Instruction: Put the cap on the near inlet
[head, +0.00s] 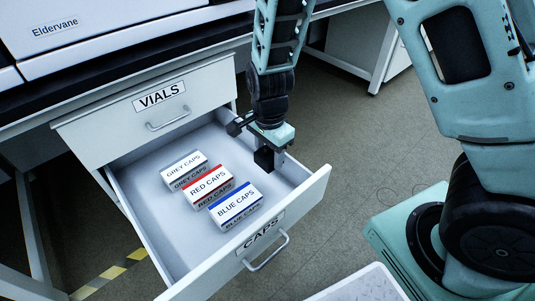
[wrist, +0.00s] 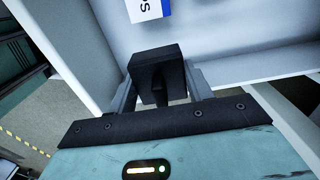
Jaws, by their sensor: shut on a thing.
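My gripper (head: 271,150) points down over the right part of the open drawer. It is shut on a black block-like piece (wrist: 157,66), which also shows in the head view (head: 263,159). I cannot tell whether this piece is the cap. Three boxes stand in the drawer, left of my gripper: grey caps (head: 185,168), red caps (head: 208,188) and blue caps (head: 236,206). A corner of the blue caps box (wrist: 148,9) shows at the top of the wrist view. I cannot make out the near inlet in either view.
The open drawer has a front labelled CAPS (head: 259,237). The closed VIALS drawer (head: 150,108) is above it. A white instrument marked Eldervane (head: 110,30) sits on the bench. The drawer floor is bare around the boxes. A white tray-like surface (head: 362,287) shows at the bottom edge.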

